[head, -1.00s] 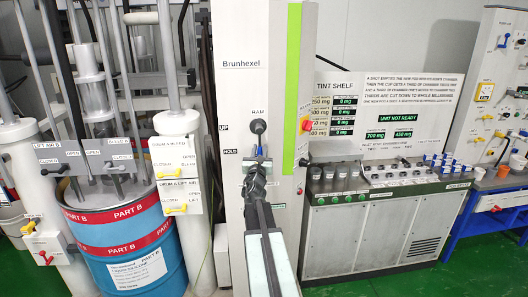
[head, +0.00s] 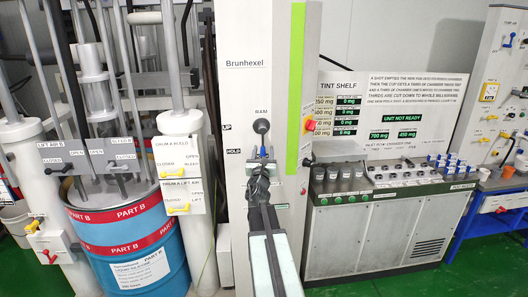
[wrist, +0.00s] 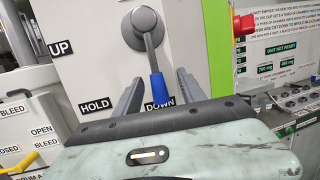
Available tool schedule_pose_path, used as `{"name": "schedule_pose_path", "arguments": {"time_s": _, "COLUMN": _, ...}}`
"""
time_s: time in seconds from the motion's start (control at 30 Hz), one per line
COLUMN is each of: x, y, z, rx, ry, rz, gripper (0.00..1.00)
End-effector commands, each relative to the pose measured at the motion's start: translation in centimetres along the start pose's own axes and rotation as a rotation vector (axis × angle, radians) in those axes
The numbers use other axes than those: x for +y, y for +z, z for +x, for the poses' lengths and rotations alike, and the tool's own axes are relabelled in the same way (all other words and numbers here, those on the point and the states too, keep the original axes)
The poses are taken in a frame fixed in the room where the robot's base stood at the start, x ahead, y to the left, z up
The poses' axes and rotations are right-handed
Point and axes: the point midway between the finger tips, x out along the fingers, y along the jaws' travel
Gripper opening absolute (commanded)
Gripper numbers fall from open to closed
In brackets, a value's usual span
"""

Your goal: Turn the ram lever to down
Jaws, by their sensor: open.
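The ram lever (wrist: 149,42) has a grey round hub and a blue-tipped handle (wrist: 158,88) on the white Brunhexel cabinet. The UP label (wrist: 61,48) is at upper left. My gripper (wrist: 160,78) is open, one finger on each side of the blue handle, with a visible gap at both sides. In the head view my gripper (head: 261,166) is just below the lever's dark hub (head: 261,126).
A red knob on a yellow plate (head: 310,125) sits on the cabinet's right side. The tint shelf bench (head: 375,235) with cups stands to the right. A blue Part B drum (head: 130,245) and white columns with valve panels stand to the left.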

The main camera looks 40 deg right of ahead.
Motion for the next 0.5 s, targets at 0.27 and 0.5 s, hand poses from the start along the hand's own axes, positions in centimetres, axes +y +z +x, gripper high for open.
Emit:
{"name": "schedule_pose_path", "arguments": {"time_s": 0.27, "x": -0.1, "y": -0.1, "z": -5.7, "rx": 0.000, "ry": 0.001, "rz": -0.001, "gripper": 0.48}}
{"name": "schedule_pose_path", "arguments": {"time_s": 0.5, "x": 0.0, "y": 0.0, "z": -7.1, "rx": -0.001, "ry": 0.000, "rz": 0.000, "gripper": 0.48}}
